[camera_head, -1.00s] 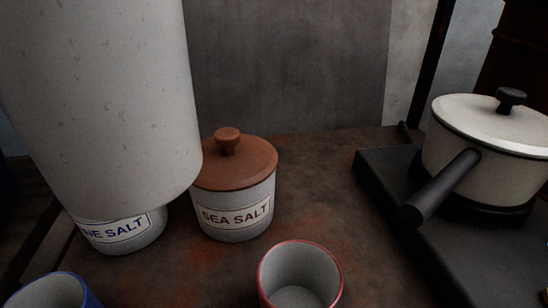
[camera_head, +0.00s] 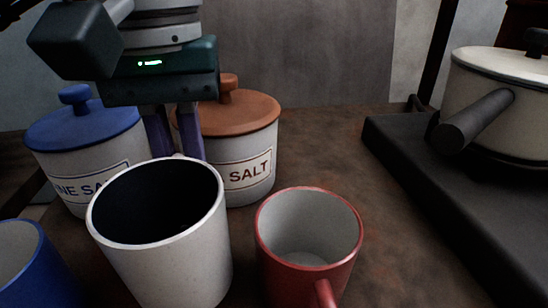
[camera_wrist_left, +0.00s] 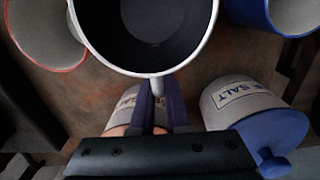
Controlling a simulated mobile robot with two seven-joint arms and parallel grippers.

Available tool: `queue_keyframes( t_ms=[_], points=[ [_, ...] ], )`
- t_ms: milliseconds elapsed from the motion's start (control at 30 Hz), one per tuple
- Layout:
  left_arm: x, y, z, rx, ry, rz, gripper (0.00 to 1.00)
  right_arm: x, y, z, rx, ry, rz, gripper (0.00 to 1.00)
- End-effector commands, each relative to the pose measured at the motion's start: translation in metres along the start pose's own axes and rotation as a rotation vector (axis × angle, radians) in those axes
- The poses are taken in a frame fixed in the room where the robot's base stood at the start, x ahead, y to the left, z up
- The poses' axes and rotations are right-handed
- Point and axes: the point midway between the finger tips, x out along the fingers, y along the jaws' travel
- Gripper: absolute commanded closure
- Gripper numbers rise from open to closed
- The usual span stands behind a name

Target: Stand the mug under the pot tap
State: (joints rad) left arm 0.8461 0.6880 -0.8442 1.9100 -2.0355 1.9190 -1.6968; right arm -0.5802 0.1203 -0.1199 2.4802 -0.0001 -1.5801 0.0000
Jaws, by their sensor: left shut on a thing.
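A white speckled mug (camera_head: 190,268) with a black inside stands upright in the lower left of the head view. It also shows at the top middle of the wrist view (camera_wrist_left: 150,62). My left gripper (camera_head: 178,152) is shut on its far side, at what looks like the handle; the dark fingers show in the wrist view (camera_wrist_left: 156,90). I cannot tell whether the mug's base touches the counter. A lidded cream pot (camera_head: 510,100) with a black handle is at the right. No tap shows. My right gripper is not in view.
A red mug (camera_head: 290,275) stands close right of the white mug, a blue mug (camera_head: 45,285) at its left. Behind are a blue-lidded jar (camera_head: 75,165) and a brown-lidded salt jar (camera_head: 262,150). A black slab (camera_head: 410,175) lies under the pot. Counter between red mug and slab is clear.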

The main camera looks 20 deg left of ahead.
Motion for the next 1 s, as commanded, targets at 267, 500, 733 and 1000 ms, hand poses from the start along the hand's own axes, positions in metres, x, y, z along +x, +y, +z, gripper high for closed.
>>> queue_keyframes(
  t_ms=[267,500,733,1000],
  points=[
    [0.04,0.0,0.001,0.001,-0.004,-0.002,1.0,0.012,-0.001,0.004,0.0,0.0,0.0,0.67],
    [0.04,0.0,0.0,0.001,-0.001,0.0,1.0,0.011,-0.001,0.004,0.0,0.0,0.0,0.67],
    [0.043,0.0,0.0,0.001,-0.001,-0.001,0.78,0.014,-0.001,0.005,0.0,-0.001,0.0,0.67],
    [0.043,0.0,0.0,0.0,-0.001,-0.001,0.57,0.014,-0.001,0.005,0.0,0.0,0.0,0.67]
  ],
)
